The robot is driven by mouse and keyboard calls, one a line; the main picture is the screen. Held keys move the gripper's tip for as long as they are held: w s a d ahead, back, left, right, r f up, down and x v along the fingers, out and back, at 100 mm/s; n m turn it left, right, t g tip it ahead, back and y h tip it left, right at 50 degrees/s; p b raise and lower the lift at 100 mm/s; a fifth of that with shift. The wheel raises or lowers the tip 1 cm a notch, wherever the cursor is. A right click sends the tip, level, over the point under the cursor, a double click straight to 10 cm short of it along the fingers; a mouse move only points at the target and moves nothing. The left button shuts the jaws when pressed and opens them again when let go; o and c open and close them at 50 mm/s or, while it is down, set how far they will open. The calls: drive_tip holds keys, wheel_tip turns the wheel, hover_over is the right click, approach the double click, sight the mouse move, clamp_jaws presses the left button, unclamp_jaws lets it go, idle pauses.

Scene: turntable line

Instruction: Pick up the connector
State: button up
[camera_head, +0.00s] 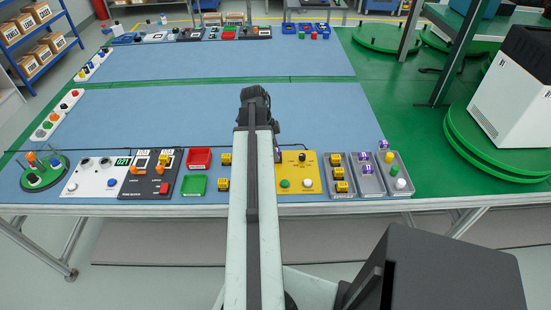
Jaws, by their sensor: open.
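My arm reaches forward over the blue mat, and my gripper (255,97) is the dark end at its tip. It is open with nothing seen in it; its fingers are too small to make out. I cannot tell which small part is the connector. Yellow blocks with dark marks (340,173) lie in a grey tray (333,195) at the near right. Purple-and-white parts (367,169) lie in the tray beside it. Single yellow blocks (224,184) lie left of my arm. These parts are nearer to me than the gripper; my arm hides a strip of the mat.
A red tray (198,153) and a green tray (193,193) stand left of my arm. A yellow panel (297,186) stands right of it. A white box (513,95) sits on a green turntable (470,150) at the right. The mat's middle is mostly clear.

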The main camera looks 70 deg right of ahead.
drive_tip(key=shift+r, duration=0.1)
clamp_jaws()
drive_tip(key=shift+r, duration=0.1)
wheel_tip(320, 180, up, 10)
drive_tip(key=p, duration=1)
